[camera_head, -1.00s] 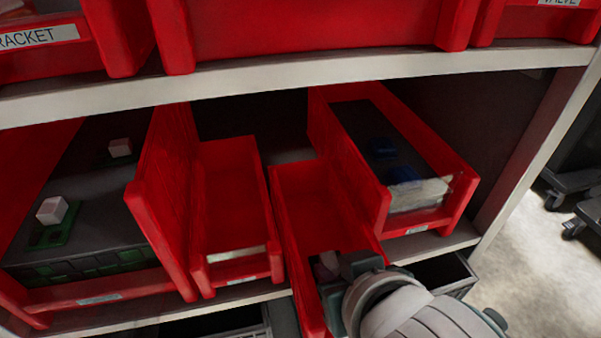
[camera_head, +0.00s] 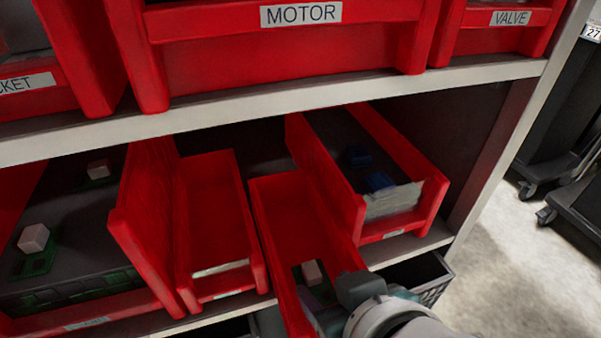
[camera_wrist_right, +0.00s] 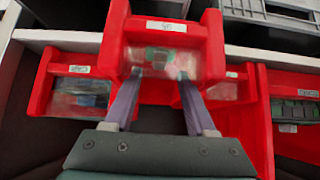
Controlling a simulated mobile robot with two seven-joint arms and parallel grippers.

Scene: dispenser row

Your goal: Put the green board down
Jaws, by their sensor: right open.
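A green board (camera_wrist_right: 165,53) with a pale block on it lies in the front of a narrow red bin (camera_wrist_right: 112,40) in the right wrist view. In the head view the pale block (camera_head: 312,272) shows inside that red bin (camera_head: 290,220), and most of the board is hidden. My right gripper (camera_wrist_right: 160,76) is open, with its two fingers reaching into the bin's front end and apart from each other. In the head view the right gripper (camera_head: 325,288) is at the bin's front right wall. Whether the fingertips touch the board is unclear. My left gripper is not in view.
An empty-looking red bin (camera_head: 215,220) stands just left. A red bin with blue parts (camera_head: 378,182) stands right. The wide left bin holds another green board with a pale block (camera_head: 34,238). The shelf edge (camera_head: 300,96) with upper bins is overhead.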

